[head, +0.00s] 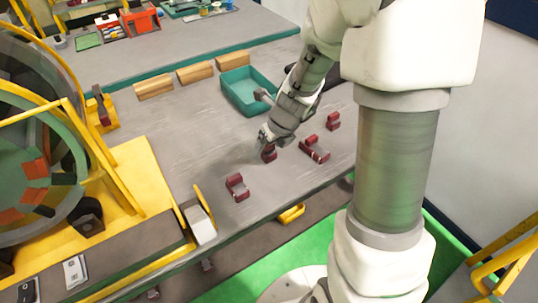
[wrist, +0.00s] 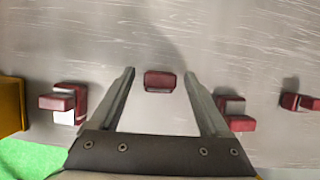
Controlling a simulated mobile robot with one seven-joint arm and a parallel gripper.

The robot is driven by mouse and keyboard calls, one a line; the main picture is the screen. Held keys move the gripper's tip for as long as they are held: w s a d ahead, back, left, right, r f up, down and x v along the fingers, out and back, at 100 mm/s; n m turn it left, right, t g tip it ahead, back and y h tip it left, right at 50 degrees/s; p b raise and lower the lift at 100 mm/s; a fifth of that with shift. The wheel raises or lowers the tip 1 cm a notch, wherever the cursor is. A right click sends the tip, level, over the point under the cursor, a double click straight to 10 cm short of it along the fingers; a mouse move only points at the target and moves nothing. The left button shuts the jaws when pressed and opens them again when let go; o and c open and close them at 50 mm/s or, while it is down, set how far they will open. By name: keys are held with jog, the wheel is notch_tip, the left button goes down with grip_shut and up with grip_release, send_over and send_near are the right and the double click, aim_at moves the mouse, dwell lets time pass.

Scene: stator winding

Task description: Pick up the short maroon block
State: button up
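A short, plain maroon block (wrist: 160,81) lies on the grey worktop, centred between my fingertips in the wrist view. In the head view this block (head: 269,154) shows just below my gripper, partly covered by it. My gripper (head: 265,137) points down at it, with its fingers spread; the open fingers (wrist: 160,74) show on both sides of the block with gaps, not visibly touching it. How high the fingertips are above the worktop I cannot tell.
Other maroon pieces lie around it: one toward the front left (head: 237,187), a longer one (head: 315,150) and a small one (head: 333,121) to the right. A teal tray (head: 232,98) and several wooden blocks (head: 195,72) stand behind. Yellow machinery (head: 135,180) is at left.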

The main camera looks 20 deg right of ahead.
grip_shut()
dwell(1.2)
